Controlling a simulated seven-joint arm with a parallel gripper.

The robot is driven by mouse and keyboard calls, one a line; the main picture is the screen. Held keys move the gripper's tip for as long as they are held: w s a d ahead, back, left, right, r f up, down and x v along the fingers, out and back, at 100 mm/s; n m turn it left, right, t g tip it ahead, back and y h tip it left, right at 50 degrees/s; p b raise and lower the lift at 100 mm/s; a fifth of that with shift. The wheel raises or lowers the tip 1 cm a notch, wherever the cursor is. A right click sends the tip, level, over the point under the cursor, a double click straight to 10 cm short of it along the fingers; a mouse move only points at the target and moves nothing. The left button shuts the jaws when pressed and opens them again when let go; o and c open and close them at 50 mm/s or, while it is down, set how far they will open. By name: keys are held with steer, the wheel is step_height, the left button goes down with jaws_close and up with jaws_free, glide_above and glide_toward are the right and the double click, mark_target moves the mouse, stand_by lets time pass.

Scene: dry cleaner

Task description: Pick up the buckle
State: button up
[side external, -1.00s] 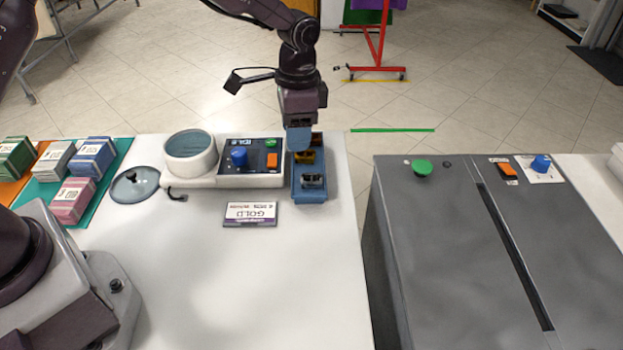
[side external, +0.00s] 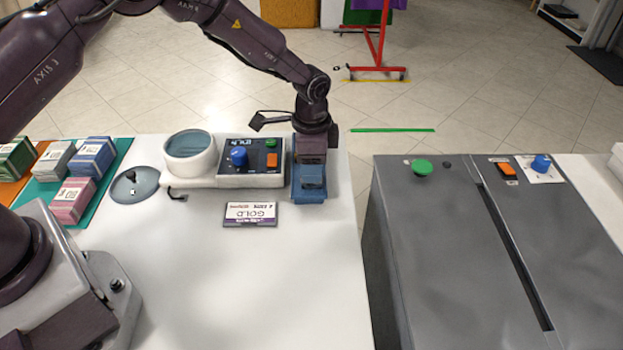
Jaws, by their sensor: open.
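My gripper (side external: 311,180) points down over the long blue tray (side external: 309,197) at the right end of the white table, low at its near part. Its jaws are open. The gripper and wrist cover most of the tray, so what lies in it is hidden, and I cannot make out a buckle now. A moment ago a dark, shiny piece showed in the tray's near part and a yellowish one behind it; I cannot tell which is the buckle.
A control panel (side external: 250,157) with a blue knob and orange button stands close left of the tray, beside a round white pot (side external: 191,156). A GOLD card (side external: 250,214) lies in front. The white table's (side external: 260,280) near part is clear. A grey machine (side external: 440,240) stands right, across a gap.

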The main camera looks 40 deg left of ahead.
steer(key=shift+f, duration=1.5)
steer(key=c, duration=0.7)
